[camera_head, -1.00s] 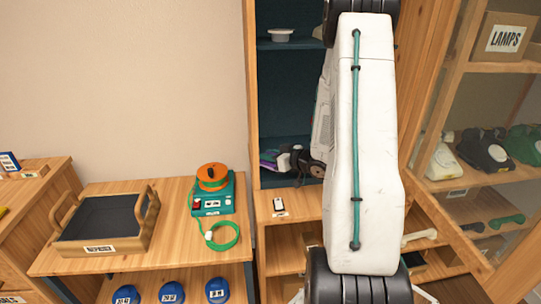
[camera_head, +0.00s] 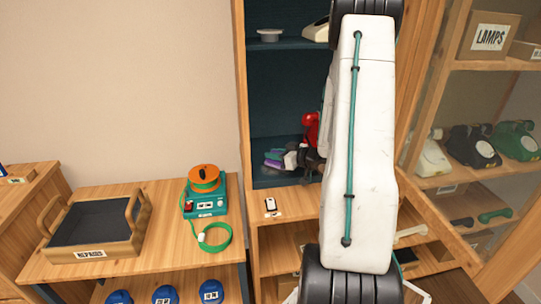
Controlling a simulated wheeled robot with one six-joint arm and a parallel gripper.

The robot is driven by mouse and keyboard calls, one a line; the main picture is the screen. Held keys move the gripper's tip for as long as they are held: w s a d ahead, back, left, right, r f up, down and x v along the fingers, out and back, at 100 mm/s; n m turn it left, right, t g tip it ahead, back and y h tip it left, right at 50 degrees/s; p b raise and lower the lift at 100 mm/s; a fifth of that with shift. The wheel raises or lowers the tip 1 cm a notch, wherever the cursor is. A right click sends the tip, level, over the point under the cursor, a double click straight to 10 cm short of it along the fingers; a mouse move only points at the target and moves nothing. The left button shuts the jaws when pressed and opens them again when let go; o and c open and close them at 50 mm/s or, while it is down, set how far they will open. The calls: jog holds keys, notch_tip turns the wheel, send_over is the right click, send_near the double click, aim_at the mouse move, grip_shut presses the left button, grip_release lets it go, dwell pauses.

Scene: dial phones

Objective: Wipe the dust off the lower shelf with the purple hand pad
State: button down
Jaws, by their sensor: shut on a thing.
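The purple hand pad (camera_head: 273,157) shows as a small purple edge at the left end of my gripper (camera_head: 284,159). The gripper is shut on the pad, low inside the tall blue-backed cabinet. The lower shelf (camera_head: 266,182) is the dark blue board just beneath the pad. I cannot tell whether the pad touches the shelf. No dust is clear at this size. My white arm hides the right part of the shelf. A red object (camera_head: 311,129) shows behind the gripper, partly covered by my arm.
An upper shelf (camera_head: 285,44) holds a white dish (camera_head: 270,35) and a cream object (camera_head: 316,32). A small black-and-white item (camera_head: 270,205) lies on the wooden ledge below. Left stands a table with a tray (camera_head: 60,258) and a teal device (camera_head: 205,205). A glass-fronted cabinet with phones stands right.

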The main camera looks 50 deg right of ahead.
jog(key=shift+s+d+r, duration=0.15)
jog(key=shift+s+d, duration=0.75)
jog(key=shift+d, duration=0.3)
jog(key=shift+s+d+r, duration=0.1)
jog(key=shift+s+d, duration=0.8)
jog(key=shift+d, duration=0.3)
jog(key=shift+w+a, duration=0.1)
jog(key=shift+a, duration=0.05)
jog(key=shift+w+a+r, duration=0.1)
jog(key=shift+w+a, duration=0.95)
jog(key=shift+a, duration=0.35)
jog(key=shift+w+a+r, duration=0.1)
jog(key=shift+w+a, duration=0.95)
jog(key=shift+a, duration=0.35)
jog(key=shift+w+a+r, duration=0.1)
jog(key=shift+w+a, duration=0.95)
jog(key=shift+a, duration=0.35)
jog(key=shift+w+r, duration=0.15)
jog(key=shift+w, duration=0.1)
jog(key=shift+s+d+r, duration=0.1)
jog(key=shift+s+d, duration=1)
jog(key=shift+d, duration=0.4)
jog(key=shift+s+d+r, duration=0.15)
jog(key=shift+s+d, duration=1)
jog(key=shift+d, duration=0.3)
jog(key=shift+s+d+r, duration=0.1)
jog(key=shift+s+d, duration=1)
jog(key=shift+d, duration=0.4)
jog(key=shift+w+a, duration=0.1)
